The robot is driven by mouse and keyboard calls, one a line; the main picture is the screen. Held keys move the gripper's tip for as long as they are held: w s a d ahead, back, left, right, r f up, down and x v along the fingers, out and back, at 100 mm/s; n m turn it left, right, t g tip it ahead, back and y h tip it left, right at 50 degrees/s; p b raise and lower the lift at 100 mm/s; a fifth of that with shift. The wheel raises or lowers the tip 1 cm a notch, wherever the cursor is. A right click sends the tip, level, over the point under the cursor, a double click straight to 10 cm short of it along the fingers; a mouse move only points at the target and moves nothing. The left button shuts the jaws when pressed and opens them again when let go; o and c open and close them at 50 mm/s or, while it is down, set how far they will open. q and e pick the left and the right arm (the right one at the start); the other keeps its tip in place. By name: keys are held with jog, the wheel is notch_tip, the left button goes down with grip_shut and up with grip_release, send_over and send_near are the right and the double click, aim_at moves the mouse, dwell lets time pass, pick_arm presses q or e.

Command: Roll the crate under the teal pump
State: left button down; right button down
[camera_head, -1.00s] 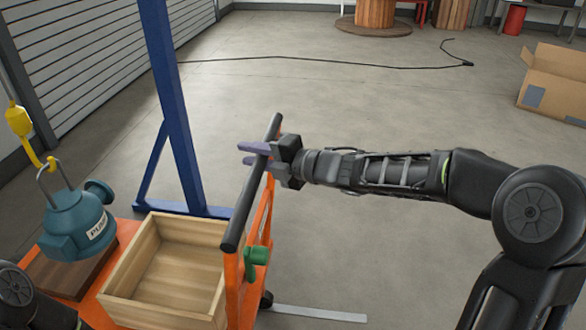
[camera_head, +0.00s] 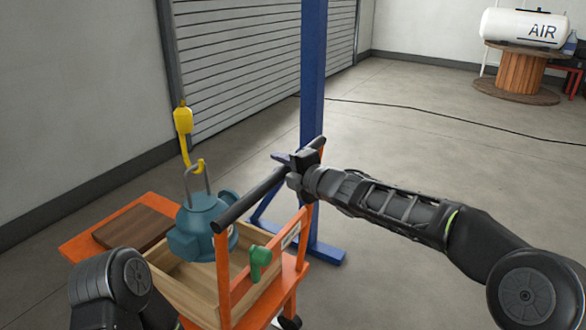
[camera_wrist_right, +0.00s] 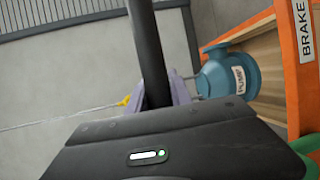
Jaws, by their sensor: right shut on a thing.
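The teal pump (camera_head: 200,232) hangs from a yellow hook (camera_head: 199,166). In the head view it overlaps the far part of the open wooden crate (camera_head: 190,295); its height above the crate is hard to tell. The crate sits on an orange cart (camera_head: 88,243), just behind the upright handle frame. My right gripper (camera_head: 296,163) is shut on the far end of the cart's black push bar (camera_head: 250,198). The right wrist view also shows the bar (camera_wrist_right: 151,60) between the fingers and the pump (camera_wrist_right: 228,78) beyond. My left arm shows at lower left; its gripper is out of view.
A brown wooden block (camera_head: 132,228) lies on the cart deck left of the pump. A green brake lever (camera_head: 260,262) is on the handle frame. A blue post (camera_head: 313,80) with a floor foot stands close beyond the bar. A dark cable (camera_head: 420,112) crosses open floor.

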jog(key=shift+w+a+f, duration=0.1)
jog(key=shift+a+f, duration=0.05)
jog(key=shift+a, duration=0.05)
jog(key=c, duration=1.2)
grip_release()
jog(key=shift+o, duration=0.2)
jog(key=shift+d, duration=0.1)
jog(key=b+v, duration=0.1)
jog(key=v, duration=0.6)
jog(key=shift+s+d, duration=0.25)
jog(key=shift+s, duration=0.05)
